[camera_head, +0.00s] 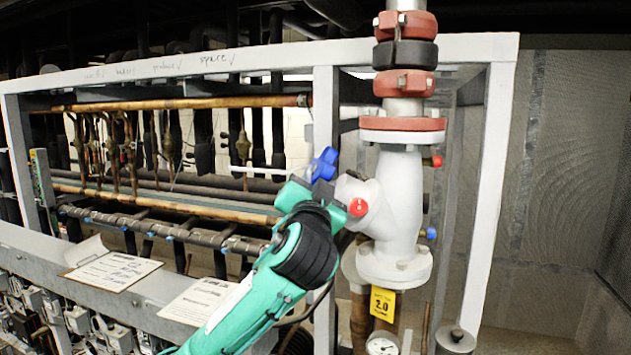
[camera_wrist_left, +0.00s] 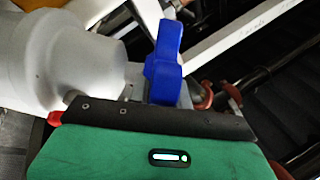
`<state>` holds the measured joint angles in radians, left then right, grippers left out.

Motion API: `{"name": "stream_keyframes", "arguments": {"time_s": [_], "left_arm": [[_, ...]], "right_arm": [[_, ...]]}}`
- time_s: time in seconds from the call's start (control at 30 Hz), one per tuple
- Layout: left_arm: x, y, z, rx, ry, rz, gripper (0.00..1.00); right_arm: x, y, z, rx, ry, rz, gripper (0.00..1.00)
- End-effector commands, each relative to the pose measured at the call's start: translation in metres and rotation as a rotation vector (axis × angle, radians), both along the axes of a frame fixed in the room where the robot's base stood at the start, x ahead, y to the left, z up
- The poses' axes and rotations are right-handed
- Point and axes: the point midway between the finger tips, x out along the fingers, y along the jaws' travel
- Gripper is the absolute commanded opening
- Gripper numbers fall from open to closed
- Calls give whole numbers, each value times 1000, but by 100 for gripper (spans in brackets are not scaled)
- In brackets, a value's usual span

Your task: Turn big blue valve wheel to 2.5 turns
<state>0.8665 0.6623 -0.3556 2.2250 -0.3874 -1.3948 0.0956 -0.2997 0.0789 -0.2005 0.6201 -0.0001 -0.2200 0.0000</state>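The big blue valve wheel (camera_head: 325,163) shows beside the white valve body (camera_head: 398,205), at its left. In the left wrist view the blue wheel (camera_wrist_left: 163,65) rises just beyond the dark edge of my gripper, with the white valve body (camera_wrist_left: 60,55) to its left. My left gripper (camera_head: 312,187) is at the wheel and covers its lower part. Its fingers are hidden in both views, so I cannot tell whether they grip the wheel. My right gripper is not in view.
A white frame post (camera_head: 325,120) stands close behind my left gripper. A red round knob (camera_head: 358,207) sits just right of it. A yellow tag (camera_head: 382,304) and a gauge (camera_head: 382,346) hang below the valve. Papers (camera_head: 113,270) lie on the ledge at left.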

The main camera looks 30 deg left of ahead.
Motion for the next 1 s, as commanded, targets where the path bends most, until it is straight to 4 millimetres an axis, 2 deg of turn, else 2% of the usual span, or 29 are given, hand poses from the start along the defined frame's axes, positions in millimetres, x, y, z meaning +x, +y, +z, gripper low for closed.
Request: {"name": "stream_keyframes", "arguments": {"time_s": [0.37,0.63,1.0], "left_arm": [[0,-1,3,-31,30,24,0],[1,-4,5,-127,136,111,0],[2,-5,6,-257,284,240,0]], "right_arm": [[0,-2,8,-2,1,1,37],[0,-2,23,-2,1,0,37],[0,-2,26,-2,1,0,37]]}}
